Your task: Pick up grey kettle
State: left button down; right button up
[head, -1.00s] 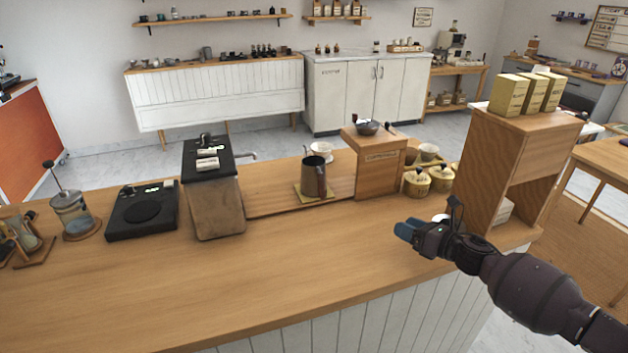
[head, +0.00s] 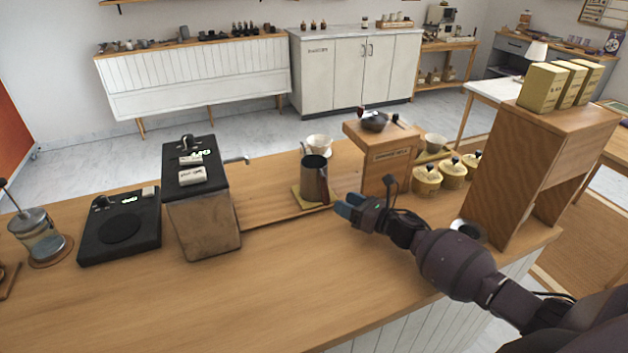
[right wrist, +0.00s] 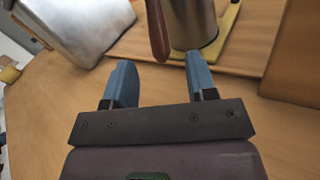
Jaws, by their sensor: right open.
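The grey kettle (head: 313,180) stands upright on a yellow mat (head: 298,196) on the wooden counter, with its dark reddish handle (head: 327,188) on the right side in the head view. My right gripper (head: 347,210) is open and empty, just to the right of the kettle and nearer to me. In the right wrist view, the kettle (right wrist: 196,22) is beyond the fingertips of the gripper (right wrist: 160,75). Its brown handle (right wrist: 157,30) hangs in line with the gap between the blue fingers, apart from them. My left gripper does not show.
A boxy black-topped machine (head: 200,215) stands left of the kettle. A wooden box (head: 385,165) with a dark bowl stands behind right. Yellow jars (head: 427,180) and a wooden shelf unit (head: 520,170) are farther right. The counter's front (head: 270,290) is clear.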

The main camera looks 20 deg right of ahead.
aim_at(328, 196)
jog(key=shift+x, duration=0.95)
jog(key=shift+w+a, duration=0.25)
jog(key=shift+w, duration=0.1)
jog(key=shift+p+x, duration=0.55)
jog(key=shift+x, duration=1.75)
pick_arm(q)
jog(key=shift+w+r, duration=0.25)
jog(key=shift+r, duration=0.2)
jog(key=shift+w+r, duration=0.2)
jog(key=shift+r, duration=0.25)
pick_arm(e)
jog(key=shift+c, duration=0.2)
grip_shut()
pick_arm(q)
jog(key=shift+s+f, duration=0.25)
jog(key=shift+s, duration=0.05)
